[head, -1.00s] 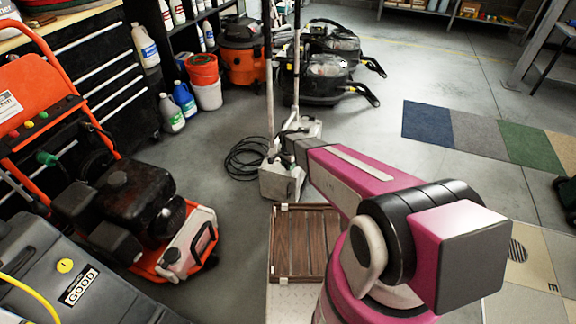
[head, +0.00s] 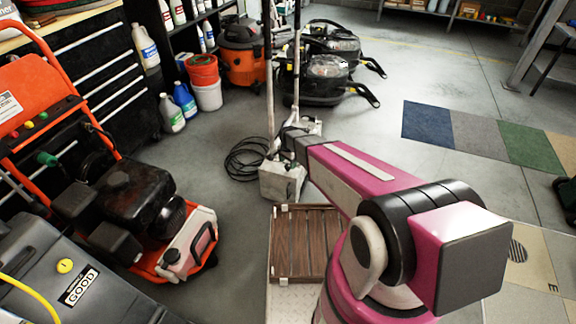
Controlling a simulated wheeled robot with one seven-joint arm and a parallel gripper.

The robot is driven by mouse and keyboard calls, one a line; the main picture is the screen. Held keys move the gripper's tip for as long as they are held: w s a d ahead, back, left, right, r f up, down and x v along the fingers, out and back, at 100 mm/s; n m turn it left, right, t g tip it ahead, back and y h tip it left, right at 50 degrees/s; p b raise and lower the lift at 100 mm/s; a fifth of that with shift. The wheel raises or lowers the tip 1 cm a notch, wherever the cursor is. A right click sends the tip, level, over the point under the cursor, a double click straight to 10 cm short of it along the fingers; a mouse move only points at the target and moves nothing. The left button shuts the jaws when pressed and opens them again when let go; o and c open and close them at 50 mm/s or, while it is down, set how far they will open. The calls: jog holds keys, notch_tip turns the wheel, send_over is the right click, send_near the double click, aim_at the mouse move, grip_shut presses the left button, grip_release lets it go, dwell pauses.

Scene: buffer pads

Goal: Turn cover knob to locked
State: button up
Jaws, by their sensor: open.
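My pink arm reaches away from me to a pale, boxy floor machine (head: 283,182) with two upright poles. My gripper (head: 287,140) is a small dark shape at the arm's far end, over or against the top of that machine. Its fingers are small and partly hidden, but it looks open, with nothing seen held. I cannot make out the cover knob; it may be hidden by the gripper and arm. I cannot tell whether the gripper touches the machine.
A slatted wooden piece (head: 303,243) lies below the arm. A black cable coil (head: 246,158) is left of the machine. An orange pressure washer (head: 120,200) fills the left side. Black floor machines (head: 330,75) stand behind. Floor to the right is open, with coloured pads (head: 480,133).

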aim_at(288, 166)
notch_tip(288, 166, up, 8)
jog(key=shift+r, duration=0.2)
dwell(0.5)
jog(key=s+d+r+n, duration=0.8)
jog(key=s+d+r, duration=0.8)
jog(key=s+d, duration=0.3)
jog(key=shift+r+n, duration=0.2)
jog(key=shift+n, duration=0.1)
